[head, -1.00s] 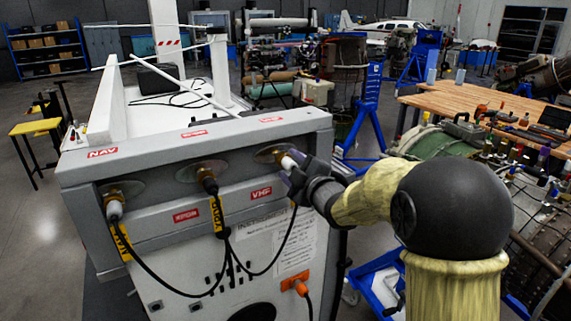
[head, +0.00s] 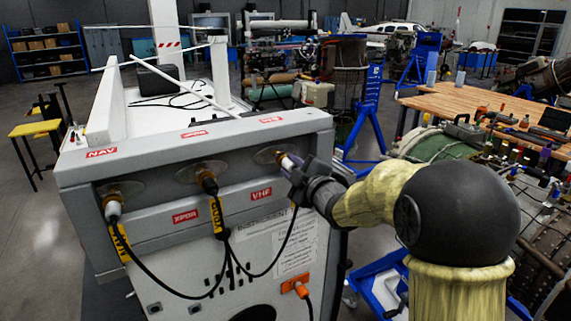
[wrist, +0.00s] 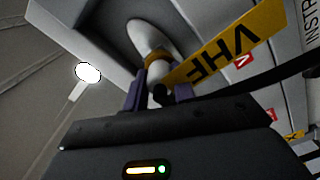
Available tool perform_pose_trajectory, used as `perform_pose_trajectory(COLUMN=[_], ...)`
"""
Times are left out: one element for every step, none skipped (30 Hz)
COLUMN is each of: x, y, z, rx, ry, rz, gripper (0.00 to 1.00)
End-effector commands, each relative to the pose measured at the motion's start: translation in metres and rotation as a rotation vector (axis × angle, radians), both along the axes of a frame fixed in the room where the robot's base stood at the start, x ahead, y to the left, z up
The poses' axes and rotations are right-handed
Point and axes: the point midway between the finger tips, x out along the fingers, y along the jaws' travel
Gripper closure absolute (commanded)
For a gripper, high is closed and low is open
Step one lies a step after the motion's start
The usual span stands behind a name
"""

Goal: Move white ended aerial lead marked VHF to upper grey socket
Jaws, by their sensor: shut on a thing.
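The VHF lead has a white end (wrist: 145,40), an orange-brass band and a yellow VHF tag (wrist: 225,48). My gripper (wrist: 158,95) is shut on it just below the white end. In the head view, my gripper (head: 290,166) holds the lead close in front of the right-hand socket plate (head: 264,156) on the grey panel, below the upper right red label. I cannot tell whether the white end is seated there. The fingers partly hide the connector. The lead's black cable (head: 283,248) hangs down to the left.
Two other leads, a white-ended one (head: 113,208) at the left and a dark-ended one (head: 208,184) in the middle, sit at neighbouring sockets. Their cables hang across the panel front. An orange plug (head: 297,288) is lower right. A blue stand (head: 368,115) stands behind.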

Motion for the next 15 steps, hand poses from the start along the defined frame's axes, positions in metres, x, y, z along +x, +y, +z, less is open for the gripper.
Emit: perform_pose_trajectory(x=[-0.0011,-0.0016,-0.0023,-0.0027,-0.0032,-0.0038,-0.0043,-0.0049,-0.0056,-0.0061,-0.0066,-0.0074,-0.0079,-0.0084,-0.009], y=[-0.0013,-0.0017,-0.0022,-0.0025,-0.0028,-0.0033,-0.0036,-0.0039,-0.0044,-0.0048,-0.005,-0.0055,-0.0059,-0.0062,-0.0067], z=[-0.001,-0.001,-0.001,-0.001,-0.001,-0.001,-0.001,-0.001,-0.001,-0.0009,-0.0008,-0.0008,-0.0008,-0.0009,-0.001], rx=[0.0,0.0,0.0,0.0,0.0,0.0,0.0,0.0,0.0,0.0,0.0,0.0,0.0,0.0,0.0], ry=[0.0,0.0,0.0,0.0,0.0,0.0,0.0,0.0,0.0,0.0,0.0,0.0,0.0,0.0,0.0], rz=[-0.001,-0.001,-0.001,-0.001,-0.001,-0.001,-0.001,-0.001,-0.001,-0.001,-0.001,-0.001,-0.001,-0.001,-0.001], gripper=[1.0,1.0,1.0,1.0,1.0,1.0,1.0,1.0,1.0,1.0,1.0,1.0,1.0,1.0,1.0])
